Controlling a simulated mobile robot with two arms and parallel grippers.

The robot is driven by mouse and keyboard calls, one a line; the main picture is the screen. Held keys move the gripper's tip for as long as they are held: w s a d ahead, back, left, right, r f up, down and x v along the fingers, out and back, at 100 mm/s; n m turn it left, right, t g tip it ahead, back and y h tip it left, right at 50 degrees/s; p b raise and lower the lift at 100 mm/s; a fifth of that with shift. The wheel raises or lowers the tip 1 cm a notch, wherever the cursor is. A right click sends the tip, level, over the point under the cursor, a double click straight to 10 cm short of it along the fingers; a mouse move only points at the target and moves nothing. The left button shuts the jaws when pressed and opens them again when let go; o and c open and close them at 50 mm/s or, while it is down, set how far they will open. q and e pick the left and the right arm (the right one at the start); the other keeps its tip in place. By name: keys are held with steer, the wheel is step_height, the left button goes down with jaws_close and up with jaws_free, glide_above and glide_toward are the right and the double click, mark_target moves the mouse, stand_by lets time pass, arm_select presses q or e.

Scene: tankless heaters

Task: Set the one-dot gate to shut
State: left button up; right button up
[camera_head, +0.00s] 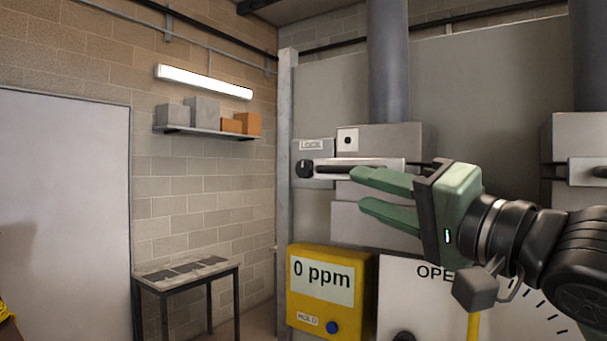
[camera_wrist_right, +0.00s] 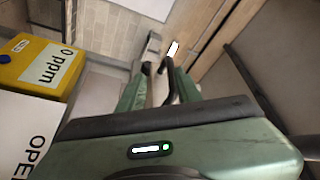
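The one-dot gate is a grey housing on a duct; its plate (camera_head: 347,140) bears a single black dot. A pale horizontal bar (camera_head: 385,164) crosses the front of the housing. To its left is a grey plate marked LOCK (camera_head: 311,146) with a black knob (camera_head: 305,168). My right gripper (camera_head: 360,190) has green fingers pointing left, spread apart with a gap between them. The upper finger overlaps the bar's lower edge in the head view; I cannot tell whether they touch. The wrist view shows the two fingers apart (camera_wrist_right: 158,75). My left gripper is not visible.
A yellow meter reading 0 ppm (camera_head: 320,292) stands below the gate, beside a white dial panel marked OPE (camera_head: 398,285), partly hidden by my right arm. Another housing (camera_head: 585,135) stands at right. A small table (camera_head: 185,275) and shelf (camera_head: 210,132) are at left.

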mark_target(343, 170)
steer(key=r+p, duration=0.2)
steer(key=shift+w+a+r, duration=0.15)
steer(key=shift+w+r, duration=0.05)
steer(key=shift+r, duration=0.1)
steer(key=p+x, duration=0.1)
steer(key=x, duration=0.2)
steer(key=shift+s+f, duration=0.1)
steer(key=x, duration=0.1)
steer(key=p+x, duration=0.1)
steer(key=shift+w+a+f, duration=0.2)
steer(key=shift+w+f, duration=0.05)
steer(key=shift+w, duration=0.05)
steer(key=shift+s, duration=0.1)
steer(key=shift+d, duration=0.1)
jaws_close()
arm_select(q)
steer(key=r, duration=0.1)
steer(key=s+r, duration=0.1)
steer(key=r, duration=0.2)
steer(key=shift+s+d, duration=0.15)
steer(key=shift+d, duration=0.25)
